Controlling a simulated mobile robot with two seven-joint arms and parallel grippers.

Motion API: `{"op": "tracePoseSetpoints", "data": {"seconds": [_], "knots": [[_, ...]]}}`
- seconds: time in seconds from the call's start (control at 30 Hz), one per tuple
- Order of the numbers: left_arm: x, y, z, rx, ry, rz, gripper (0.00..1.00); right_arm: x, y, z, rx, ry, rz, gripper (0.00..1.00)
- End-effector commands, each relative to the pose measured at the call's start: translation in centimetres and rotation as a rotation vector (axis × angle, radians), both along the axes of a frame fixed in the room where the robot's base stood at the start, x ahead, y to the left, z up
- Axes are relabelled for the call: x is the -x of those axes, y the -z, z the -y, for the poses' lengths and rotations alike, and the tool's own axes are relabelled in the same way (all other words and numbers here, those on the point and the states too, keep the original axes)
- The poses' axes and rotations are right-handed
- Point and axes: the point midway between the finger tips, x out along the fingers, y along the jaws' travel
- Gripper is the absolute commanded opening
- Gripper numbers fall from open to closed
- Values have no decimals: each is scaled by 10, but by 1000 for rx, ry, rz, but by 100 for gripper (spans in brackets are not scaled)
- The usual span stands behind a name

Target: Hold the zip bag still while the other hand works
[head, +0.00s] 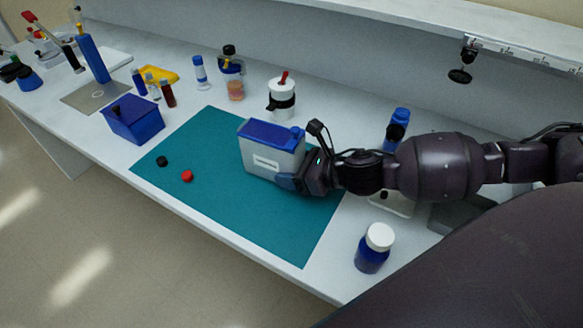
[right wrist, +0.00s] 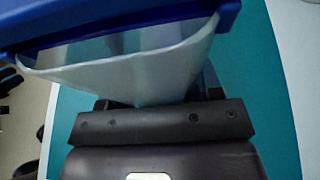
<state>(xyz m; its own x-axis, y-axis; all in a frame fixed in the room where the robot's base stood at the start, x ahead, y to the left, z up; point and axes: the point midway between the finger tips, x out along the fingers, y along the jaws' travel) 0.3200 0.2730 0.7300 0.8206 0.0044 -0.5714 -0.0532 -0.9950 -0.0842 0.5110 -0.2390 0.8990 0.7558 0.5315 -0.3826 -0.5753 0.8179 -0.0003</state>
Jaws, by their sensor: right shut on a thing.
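The zip bag (head: 262,157) stands upright on the teal mat (head: 215,215), pale grey with a blue top edge and a white label on its front. In the right wrist view the bag (right wrist: 130,72) fills the upper part, its pale side and blue rim close to the camera. My right gripper (head: 296,180) comes in from the right and is shut on the lower right side of the bag. The fingertips are largely hidden by the bag in the wrist view. My left gripper is not in view.
A black cap (head: 162,161) and a red cap (head: 187,176) lie on the mat's left part. A blue bin (head: 134,120) stands left of the mat. A white-lidded blue jar (head: 373,250) stands at the front right. A white pot (head: 282,97) stands behind. The mat's front is clear.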

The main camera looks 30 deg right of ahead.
Motion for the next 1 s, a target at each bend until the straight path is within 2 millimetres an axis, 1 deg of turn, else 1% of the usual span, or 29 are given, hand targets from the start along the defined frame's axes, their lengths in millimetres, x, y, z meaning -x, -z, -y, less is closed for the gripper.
{"op": "tracePoseSetpoints", "data": {"seconds": [1.0], "knots": [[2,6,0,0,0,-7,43,0,13,0,-1,0,-1,36]]}}
